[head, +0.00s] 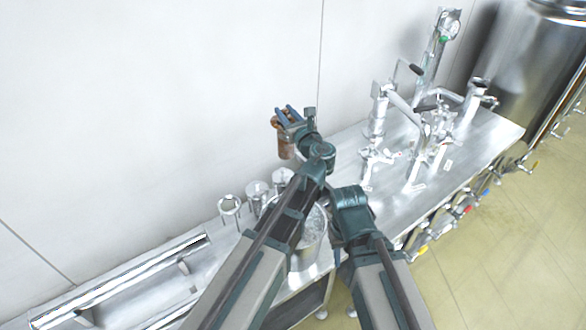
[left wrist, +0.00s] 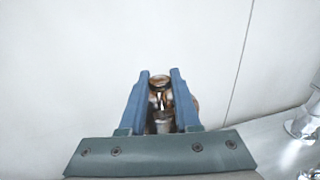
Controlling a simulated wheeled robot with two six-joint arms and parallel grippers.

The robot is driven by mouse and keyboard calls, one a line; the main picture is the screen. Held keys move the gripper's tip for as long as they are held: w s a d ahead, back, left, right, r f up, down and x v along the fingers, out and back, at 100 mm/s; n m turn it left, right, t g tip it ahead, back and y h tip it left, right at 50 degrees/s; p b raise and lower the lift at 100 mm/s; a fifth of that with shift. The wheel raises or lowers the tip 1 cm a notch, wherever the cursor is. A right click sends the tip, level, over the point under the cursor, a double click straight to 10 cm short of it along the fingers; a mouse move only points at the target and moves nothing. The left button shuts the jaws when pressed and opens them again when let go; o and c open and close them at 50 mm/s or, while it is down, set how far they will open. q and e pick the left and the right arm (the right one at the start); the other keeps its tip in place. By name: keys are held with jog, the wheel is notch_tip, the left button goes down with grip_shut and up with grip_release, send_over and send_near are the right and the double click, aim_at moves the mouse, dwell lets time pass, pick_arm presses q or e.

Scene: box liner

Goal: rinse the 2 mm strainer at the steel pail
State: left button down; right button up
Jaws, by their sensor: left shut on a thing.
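My left gripper (head: 287,116) is raised in front of the wall, above the back of the steel bench. Its blue fingers are shut on a brown-stained metal piece, seemingly a strainer (head: 285,148), which hangs below them. It also shows between the fingers in the left wrist view (left wrist: 160,81); its mesh size cannot be read. The steel pail (head: 306,252) stands at the bench's front, below and right of the held piece, partly hidden by my left arm. Something clear and shiny shows inside it. My right arm ends beside the pail; its fingers do not show.
Small steel cylinders (head: 230,207) stand in a row along the wall, left of the pail. A long steel trough or rail (head: 120,280) lies at the left. Fittings with handles (head: 412,130) crowd the right end. A large tank (head: 535,50) stands behind.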

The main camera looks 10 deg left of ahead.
pick_arm(q)
jog(key=shift+d, duration=0.2)
jog(key=s+a+f+n+g+h+p, duration=0.1)
jog(key=s+f+n+g+h+p, duration=0.2)
jog(key=s+f+n+g+p, duration=0.3)
jog(key=s+f+g, duration=0.5)
jog(key=s+g, duration=0.1)
jog(key=shift+a+f+n, duration=0.2)
jog(key=shift+a+n, duration=0.05)
jog(key=shift+n, duration=0.15)
jog(key=shift+s+f, duration=0.1)
jog(key=shift+f, duration=0.05)
notch_tip(320, 180, down, 23)
jog(key=b, duration=2.2)
jog(key=shift+r+b, duration=0.2)
jog(key=shift+b, duration=0.1)
dwell(1.5)
